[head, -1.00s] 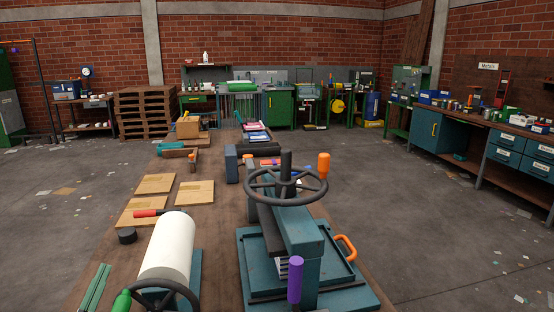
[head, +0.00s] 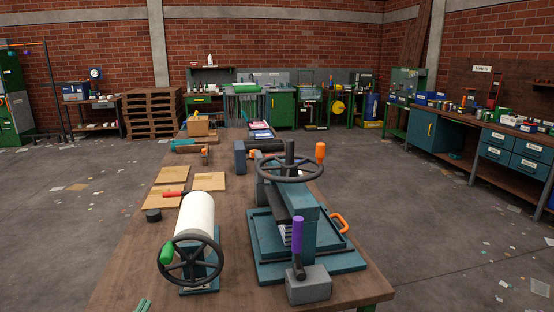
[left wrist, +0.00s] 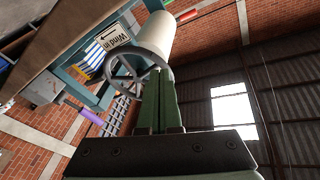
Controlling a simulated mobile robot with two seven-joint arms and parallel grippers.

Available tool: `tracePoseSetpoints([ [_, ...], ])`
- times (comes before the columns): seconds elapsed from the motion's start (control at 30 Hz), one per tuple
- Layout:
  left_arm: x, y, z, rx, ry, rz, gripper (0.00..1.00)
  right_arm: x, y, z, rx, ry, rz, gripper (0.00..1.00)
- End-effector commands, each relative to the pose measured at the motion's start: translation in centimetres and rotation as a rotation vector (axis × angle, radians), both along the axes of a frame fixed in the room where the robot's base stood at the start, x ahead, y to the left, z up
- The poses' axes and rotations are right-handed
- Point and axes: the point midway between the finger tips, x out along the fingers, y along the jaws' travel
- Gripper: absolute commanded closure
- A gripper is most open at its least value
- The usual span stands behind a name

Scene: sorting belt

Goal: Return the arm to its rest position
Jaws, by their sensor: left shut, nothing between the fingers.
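My left gripper (head: 143,305) shows only as green fingertips at the bottom edge of the head view, in front of the bench's near end. In the left wrist view its two green fingers (left wrist: 159,76) lie together, shut and empty. Beyond them there are a black handwheel (left wrist: 125,72) and a white roller (left wrist: 157,36). The fingers overlap the wheel in that picture; I cannot tell the gap. My right gripper is in neither view.
The wooden bench (head: 130,272) holds the white roller (head: 196,216) with its handwheel, a teal press (head: 262,262) with a purple handle (head: 298,235), and several wooden boards (head: 209,181). Concrete floor (head: 60,215) is open on both sides.

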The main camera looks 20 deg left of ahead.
Motion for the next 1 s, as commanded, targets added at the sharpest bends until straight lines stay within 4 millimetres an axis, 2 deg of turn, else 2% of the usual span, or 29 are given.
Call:
tracePoseSetpoints([
  [0.03, -0.1, -2.5, -1.5, -0.057, 0.085, -0.029, 1.0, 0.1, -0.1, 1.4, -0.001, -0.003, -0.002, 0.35],
  [0.17, -1.6, -9.8, -6.8, -0.201, 0.321, -0.103, 1.0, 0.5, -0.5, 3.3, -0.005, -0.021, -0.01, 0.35],
  [0.3, -5.3, -18.3, -11.2, -0.339, 0.571, -0.182, 1.0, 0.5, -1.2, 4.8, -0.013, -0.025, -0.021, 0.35],
  [0.4, -8.2, -23.2, -13.0, -0.41, 0.714, -0.227, 1.0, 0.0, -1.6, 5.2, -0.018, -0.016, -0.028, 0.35],
  [0.5, -10.6, -26.6, -14.0, -0.455, 0.817, -0.259, 1.0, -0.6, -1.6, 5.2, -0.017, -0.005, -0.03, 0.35],
  [0.6, -12.1, -28.5, -14.4, -0.48, 0.873, -0.277, 1.0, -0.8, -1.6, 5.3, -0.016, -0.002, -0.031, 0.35],
  [0.67, -12.5, -29.1, -14.6, -0.485, 0.889, -0.283, 1.0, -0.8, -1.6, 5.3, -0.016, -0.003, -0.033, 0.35],
  [1.0, -12.5, -29.1, -14.6, -0.486, 0.89, -0.283, 1.0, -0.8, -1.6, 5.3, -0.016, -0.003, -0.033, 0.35],
])
